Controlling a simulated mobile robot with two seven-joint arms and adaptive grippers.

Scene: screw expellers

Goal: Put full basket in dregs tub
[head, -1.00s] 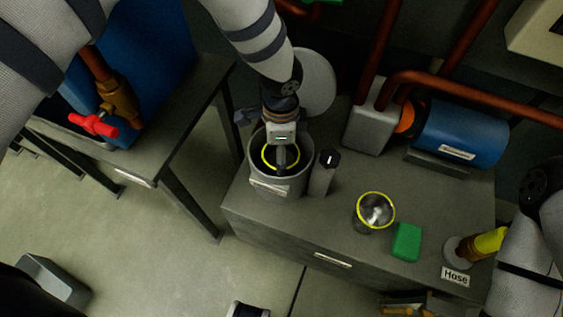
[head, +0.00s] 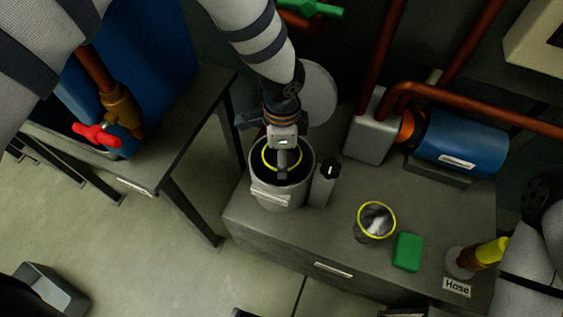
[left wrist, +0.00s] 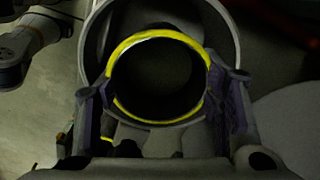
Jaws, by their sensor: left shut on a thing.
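A yellow-rimmed basket (head: 268,168) is at the mouth of a grey round tub (head: 275,193) with a label too small to read. My left gripper (head: 283,150) is shut on this basket from above. In the left wrist view the basket's yellow rim (left wrist: 152,38) sits between the two fingers (left wrist: 160,95), and the tub's grey rim (left wrist: 228,28) shows around it. The basket's inside is dark, so its contents cannot be told. Whether it rests on the tub's bottom is hidden.
A second yellow-rimmed basket (head: 375,224), shiny inside, stands on the bench (head: 300,235) beside a green block (head: 407,252). A yellow hose nozzle (head: 488,252) sits at the bench's right end.

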